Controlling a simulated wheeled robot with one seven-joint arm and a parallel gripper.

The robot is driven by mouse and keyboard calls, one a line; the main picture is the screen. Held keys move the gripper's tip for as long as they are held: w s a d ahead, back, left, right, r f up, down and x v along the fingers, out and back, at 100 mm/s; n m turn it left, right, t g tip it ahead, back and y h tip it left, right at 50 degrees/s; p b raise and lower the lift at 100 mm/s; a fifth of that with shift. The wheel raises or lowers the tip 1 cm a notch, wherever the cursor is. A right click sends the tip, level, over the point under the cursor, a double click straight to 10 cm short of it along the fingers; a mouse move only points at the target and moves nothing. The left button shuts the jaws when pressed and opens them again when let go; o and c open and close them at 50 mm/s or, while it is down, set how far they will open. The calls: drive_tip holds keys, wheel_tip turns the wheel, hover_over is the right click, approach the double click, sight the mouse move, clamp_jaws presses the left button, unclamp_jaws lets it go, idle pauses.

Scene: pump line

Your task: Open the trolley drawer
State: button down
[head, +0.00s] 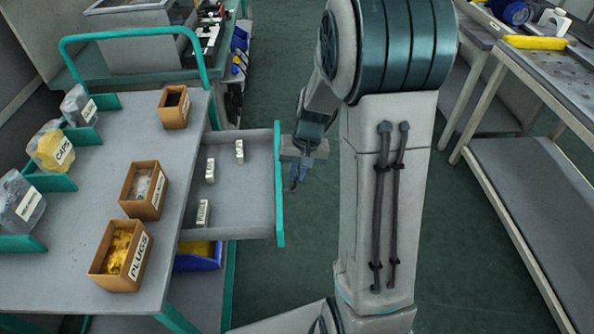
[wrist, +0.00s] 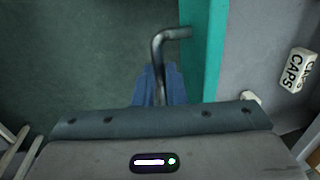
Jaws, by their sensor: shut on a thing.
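The trolley drawer (head: 237,207) is pulled out from the right side of the trolley (head: 70,268), with its grey floor exposed. Small white labelled blocks lie in it; one in the wrist view reads CAPS (wrist: 298,68). Its teal front (wrist: 203,45) carries a dark bent bar handle (wrist: 158,50). My gripper (head: 297,182) is at the outer side of the drawer front. In the wrist view its blue fingers (wrist: 159,88) are shut on the handle. In the head view the handle is mostly hidden by the gripper.
A blue bin (head: 200,258) is below the drawer. A workbench (head: 540,75) stands at the right. Green floor (head: 268,85) lies between them.

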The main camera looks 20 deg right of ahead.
drive_tip(key=c, duration=1.8)
unclamp_jaws()
drive_tip(key=shift+o, duration=0.2)
drive_tip(key=shift+r, duration=0.15)
wheel_tip(320, 180, up, 13)
drive_tip(key=d+p, duration=0.2)
drive_tip(key=shift+s+d+r, duration=0.15)
drive_tip(key=shift+s+d, duration=0.05)
drive_tip(key=shift+s, duration=0.2)
drive_tip(key=s+a+r+n+t+h+p, duration=0.1)
drive_tip(key=s+a+r+p, duration=0.2)
drive_tip(key=s, duration=0.5)
drive_tip(key=s+a+r+n+t+h+p, duration=0.1)
drive_tip(key=s+a+r+n+p, duration=0.1)
drive_tip(key=s+r+p, duration=0.3)
drive_tip(key=s+a+r, duration=0.1)
drive_tip(key=s, duration=0.2)
drive_tip(key=shift+r, duration=0.4)
